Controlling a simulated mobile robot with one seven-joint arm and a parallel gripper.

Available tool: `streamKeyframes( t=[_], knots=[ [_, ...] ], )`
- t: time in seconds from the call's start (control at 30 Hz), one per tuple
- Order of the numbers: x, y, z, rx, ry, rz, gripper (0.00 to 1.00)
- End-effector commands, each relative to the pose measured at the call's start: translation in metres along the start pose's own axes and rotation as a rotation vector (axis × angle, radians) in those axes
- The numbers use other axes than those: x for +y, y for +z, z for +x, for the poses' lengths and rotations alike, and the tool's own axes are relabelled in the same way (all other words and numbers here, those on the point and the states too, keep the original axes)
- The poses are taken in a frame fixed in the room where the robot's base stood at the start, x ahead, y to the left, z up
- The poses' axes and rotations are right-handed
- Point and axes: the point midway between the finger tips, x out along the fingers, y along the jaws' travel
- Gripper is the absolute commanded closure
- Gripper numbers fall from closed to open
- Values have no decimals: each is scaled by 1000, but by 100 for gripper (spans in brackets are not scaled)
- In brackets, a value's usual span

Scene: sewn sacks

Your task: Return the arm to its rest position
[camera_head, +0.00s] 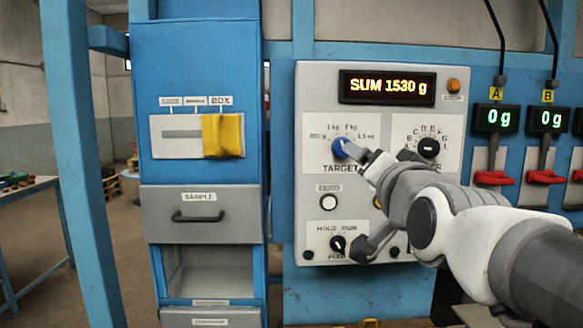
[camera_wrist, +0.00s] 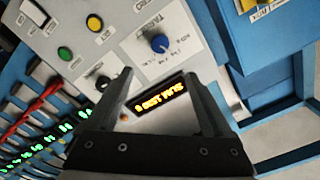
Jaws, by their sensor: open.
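My gripper (camera_head: 362,158) is in front of the grey control panel (camera_head: 315,95), with its tips overlapping the right edge of the blue TARGET knob (camera_head: 338,148) in the head view. In the wrist view my gripper (camera_wrist: 157,74) is open, with nothing between its two dark fingers. The blue knob (camera_wrist: 160,43) shows beyond the fingertips, apart from them. My arm reaches in from the lower right and hides the panel's lower right part.
The panel's display (camera_head: 388,88) reads SUM 1530 g. Left stands a blue cabinet (camera_head: 195,60) with a yellow piece (camera_head: 222,135) at its slot and a SAMPLE drawer (camera_head: 200,214). Right hang scales A (camera_head: 495,118) and B (camera_head: 549,119), both at 0 g, above red clamps (camera_head: 493,178).

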Motion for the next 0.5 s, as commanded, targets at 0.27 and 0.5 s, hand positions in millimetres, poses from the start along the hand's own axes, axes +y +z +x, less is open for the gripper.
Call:
streamKeyframes(
  t=[0.27, 0.5],
  knots=[
    [0, 0, -6, -1, 1, 0, 15],
    [1, 3, -7, -11, 6, -7, 15]
  ],
)
